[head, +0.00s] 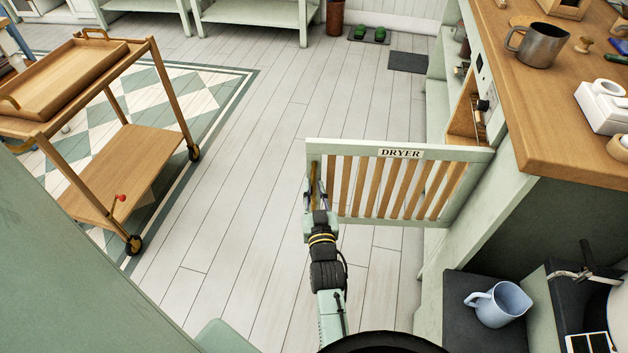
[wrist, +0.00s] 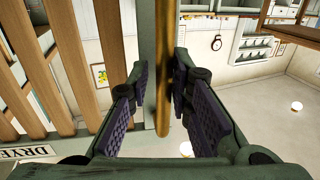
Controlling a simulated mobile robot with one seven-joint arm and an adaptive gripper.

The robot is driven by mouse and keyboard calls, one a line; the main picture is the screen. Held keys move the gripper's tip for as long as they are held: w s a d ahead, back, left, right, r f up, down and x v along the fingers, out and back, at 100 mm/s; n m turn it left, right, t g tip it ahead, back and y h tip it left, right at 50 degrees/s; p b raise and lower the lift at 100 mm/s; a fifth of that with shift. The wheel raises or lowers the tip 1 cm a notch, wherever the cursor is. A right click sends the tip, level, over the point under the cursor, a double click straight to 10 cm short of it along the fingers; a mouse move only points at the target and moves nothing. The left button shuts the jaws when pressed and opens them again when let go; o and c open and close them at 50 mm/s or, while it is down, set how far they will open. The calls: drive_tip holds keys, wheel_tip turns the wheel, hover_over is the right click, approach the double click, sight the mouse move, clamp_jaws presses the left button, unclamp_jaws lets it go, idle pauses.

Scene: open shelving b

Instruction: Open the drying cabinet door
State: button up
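The drying cabinet door (head: 400,152) is a pale green frame with wooden slats and a "DRYER" label. It stands swung well out from the cabinet (head: 470,120), across the floor. My gripper (head: 316,190) is at that end. In the wrist view my gripper (wrist: 162,100) has its two dark pads on either side of the handle, with gaps showing, so it looks open around it. The cabinet's inside is mostly hidden by the counter and door.
A wooden counter (head: 560,110) with a metal mug (head: 537,45) is at the right, above the cabinet. A blue jug (head: 497,304) stands lower right. A wooden trolley (head: 115,170) stands at left. The floor between trolley and door is clear.

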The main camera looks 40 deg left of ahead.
sight(313, 154)
drive_tip(key=shift+r, duration=0.1)
wheel_tip(313, 154, up, 10)
drive_tip(key=shift+f, duration=0.1)
idle(0.5)
idle(0.4)
